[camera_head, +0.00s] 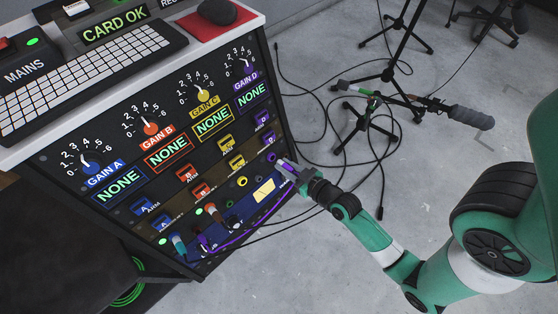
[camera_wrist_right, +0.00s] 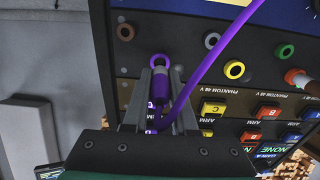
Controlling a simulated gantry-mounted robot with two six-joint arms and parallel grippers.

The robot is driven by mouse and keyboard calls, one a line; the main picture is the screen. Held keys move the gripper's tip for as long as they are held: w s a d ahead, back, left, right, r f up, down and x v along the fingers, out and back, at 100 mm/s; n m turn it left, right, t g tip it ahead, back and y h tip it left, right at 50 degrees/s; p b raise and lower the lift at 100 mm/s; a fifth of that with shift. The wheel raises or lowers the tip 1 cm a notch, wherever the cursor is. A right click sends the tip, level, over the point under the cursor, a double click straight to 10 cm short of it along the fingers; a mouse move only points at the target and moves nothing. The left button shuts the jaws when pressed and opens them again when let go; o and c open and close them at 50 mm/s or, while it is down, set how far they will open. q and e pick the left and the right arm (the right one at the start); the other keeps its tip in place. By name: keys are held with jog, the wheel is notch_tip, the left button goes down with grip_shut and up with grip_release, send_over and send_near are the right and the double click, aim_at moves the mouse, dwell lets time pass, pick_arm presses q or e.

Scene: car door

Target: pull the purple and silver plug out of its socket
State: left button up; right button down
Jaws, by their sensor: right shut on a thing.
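The purple and silver plug (camera_wrist_right: 160,88) is between the two fingers of my right gripper (camera_wrist_right: 163,95). My right gripper also shows in the head view (camera_head: 290,168), at the right edge of the panel, shut on the plug. The purple-ringed socket (camera_head: 271,157) shows just left of the fingertips. In the right wrist view the plug's silver end is at or close to the purple ring; I cannot tell how far in it sits. A purple cable (camera_wrist_right: 220,57) runs beside the right finger. My left gripper is not in view.
The console panel (camera_head: 150,172) has knobs, coloured buttons and other sockets. A teal plug (camera_head: 179,245) and an orange plug (camera_head: 211,209) are low on the panel. Black cables and stands (camera_head: 388,76) are on the floor (camera_head: 310,45) behind. A keyboard (camera_head: 92,85) lies on top.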

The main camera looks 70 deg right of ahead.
jog(key=shift+v, duration=1.45)
